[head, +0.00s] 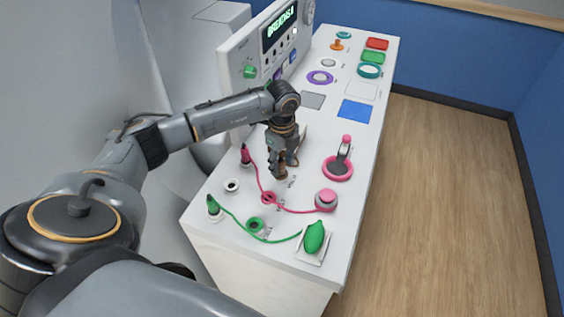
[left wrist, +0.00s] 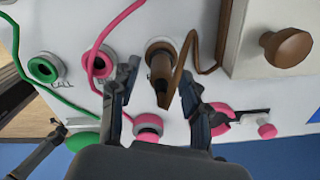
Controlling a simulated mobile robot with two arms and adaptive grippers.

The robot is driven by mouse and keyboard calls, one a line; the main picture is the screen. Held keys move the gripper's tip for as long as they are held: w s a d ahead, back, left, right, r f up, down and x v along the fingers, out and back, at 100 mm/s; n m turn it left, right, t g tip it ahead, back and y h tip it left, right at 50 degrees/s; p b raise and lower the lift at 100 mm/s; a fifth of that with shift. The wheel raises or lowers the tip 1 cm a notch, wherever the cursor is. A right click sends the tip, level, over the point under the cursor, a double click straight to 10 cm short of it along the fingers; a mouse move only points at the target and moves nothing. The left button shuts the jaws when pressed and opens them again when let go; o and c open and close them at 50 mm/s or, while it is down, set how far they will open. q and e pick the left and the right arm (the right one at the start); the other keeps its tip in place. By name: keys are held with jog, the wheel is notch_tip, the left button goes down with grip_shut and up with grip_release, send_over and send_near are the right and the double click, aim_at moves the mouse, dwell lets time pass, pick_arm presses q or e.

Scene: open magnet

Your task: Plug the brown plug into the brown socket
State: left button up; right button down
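The brown plug (left wrist: 160,72) stands on the panel in the left wrist view, its far end at the brown ring of the brown socket (left wrist: 157,46). How deep it sits I cannot tell. A brown cord (left wrist: 208,66) runs from its near end up to the right. My left gripper (left wrist: 155,92) is open, with one finger on each side of the plug and visible gaps between. In the head view my left gripper (head: 281,172) points down at the panel and largely hides the plug and socket.
A pink cord (head: 262,180) and a green cord (head: 245,232) cross the panel close by. A pink ring with a lever (head: 338,168) stands to the right. A white box with a brown knob (left wrist: 285,47) is beside the plug. An upright display console (head: 265,45) stands behind.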

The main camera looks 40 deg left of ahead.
pick_arm(q)
notch_tip(320, 180, up, 12)
dwell(0.6)
